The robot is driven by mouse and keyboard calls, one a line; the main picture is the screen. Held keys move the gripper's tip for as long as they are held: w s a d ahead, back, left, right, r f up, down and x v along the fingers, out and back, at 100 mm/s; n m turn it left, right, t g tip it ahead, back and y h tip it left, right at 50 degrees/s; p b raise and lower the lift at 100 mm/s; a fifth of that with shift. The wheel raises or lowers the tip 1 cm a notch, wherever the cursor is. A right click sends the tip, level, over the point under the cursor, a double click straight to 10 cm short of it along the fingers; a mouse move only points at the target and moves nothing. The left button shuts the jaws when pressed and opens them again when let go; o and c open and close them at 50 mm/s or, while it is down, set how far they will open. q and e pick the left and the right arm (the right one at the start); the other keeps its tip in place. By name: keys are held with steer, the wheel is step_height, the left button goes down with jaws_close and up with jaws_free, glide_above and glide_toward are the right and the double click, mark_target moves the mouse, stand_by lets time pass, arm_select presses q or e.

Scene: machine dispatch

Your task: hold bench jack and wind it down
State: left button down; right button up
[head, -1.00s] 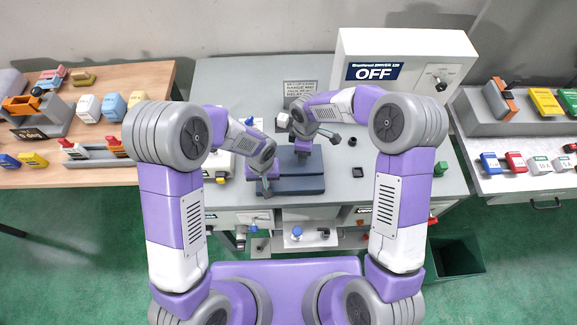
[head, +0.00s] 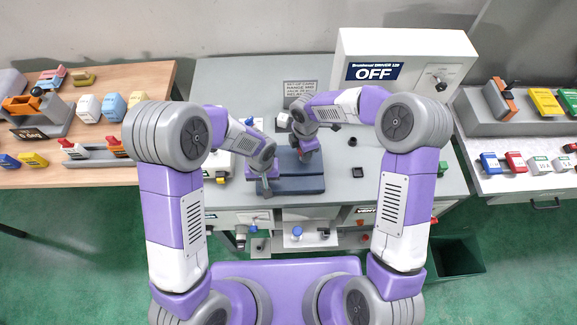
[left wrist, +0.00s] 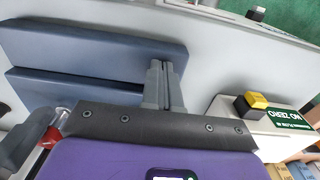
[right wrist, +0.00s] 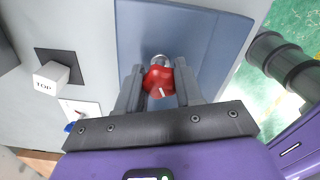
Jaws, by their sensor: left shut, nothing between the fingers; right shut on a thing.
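The bench jack (head: 305,185) is a low blue-grey block with two stacked plates, on the grey bench in front of me. Its plates (left wrist: 90,50) show at the left of the left wrist view, with a gap between them. A red knob (right wrist: 158,82) sits on a metal stem at the jack. My right gripper (right wrist: 158,92) is shut on the red knob, one finger on each side. My left gripper (left wrist: 165,75) is shut and empty, its fingers together beside the plates' end; in the head view it is at the jack's left end (head: 265,187).
A white block marked TOP (right wrist: 50,75) sits in a dark square recess near the jack. A yellow and black button box (left wrist: 250,105) stands beside my left gripper. A machine reading OFF (head: 400,70) stands behind right. Side tables hold coloured blocks.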

steer(key=n, duration=0.3)
steer(key=shift+w+d+n, duration=0.1)
steer(key=shift+n, duration=0.3)
steer(key=o, duration=1)
steer(key=shift+r, duration=2)
steer(key=shift+o, duration=0.2)
